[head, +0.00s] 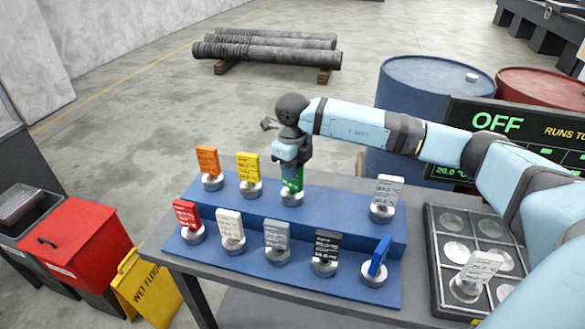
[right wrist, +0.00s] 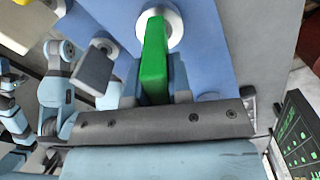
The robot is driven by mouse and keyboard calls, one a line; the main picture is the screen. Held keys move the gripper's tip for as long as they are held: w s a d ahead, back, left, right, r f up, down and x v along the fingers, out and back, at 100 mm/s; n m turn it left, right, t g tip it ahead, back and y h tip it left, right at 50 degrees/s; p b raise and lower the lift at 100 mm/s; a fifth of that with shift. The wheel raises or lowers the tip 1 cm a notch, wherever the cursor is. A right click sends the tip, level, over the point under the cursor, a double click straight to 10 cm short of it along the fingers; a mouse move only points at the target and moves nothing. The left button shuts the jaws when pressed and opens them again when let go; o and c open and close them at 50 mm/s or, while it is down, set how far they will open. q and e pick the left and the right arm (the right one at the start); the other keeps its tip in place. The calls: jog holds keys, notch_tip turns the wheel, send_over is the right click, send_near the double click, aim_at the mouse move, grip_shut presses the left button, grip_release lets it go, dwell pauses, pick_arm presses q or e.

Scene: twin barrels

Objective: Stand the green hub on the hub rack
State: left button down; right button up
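The green hub (head: 293,186) is an upright green plate on a round silver base. It stands on the upper step of the blue hub rack (head: 228,202), between the yellow hub (head: 248,167) and a bare stretch of that step. My right gripper (head: 291,172) reaches down over it from above. In the right wrist view the green plate (right wrist: 154,62) sits between the two fingers (right wrist: 155,88), which lie close against both sides. The silver base shows beyond the fingertips, against the blue rack. My left gripper shows in neither view.
A dark tray (head: 437,262) with round recesses lies right, holding a pale hub (head: 481,268). A sign panel (head: 497,122) stands behind.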

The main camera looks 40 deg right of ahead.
jog(key=o, duration=0.4)
jog(key=shift+o, duration=0.2)
jog(key=shift+r, duration=0.1)
notch_tip(320, 180, up, 12)
jog(key=shift+b, duration=0.4)
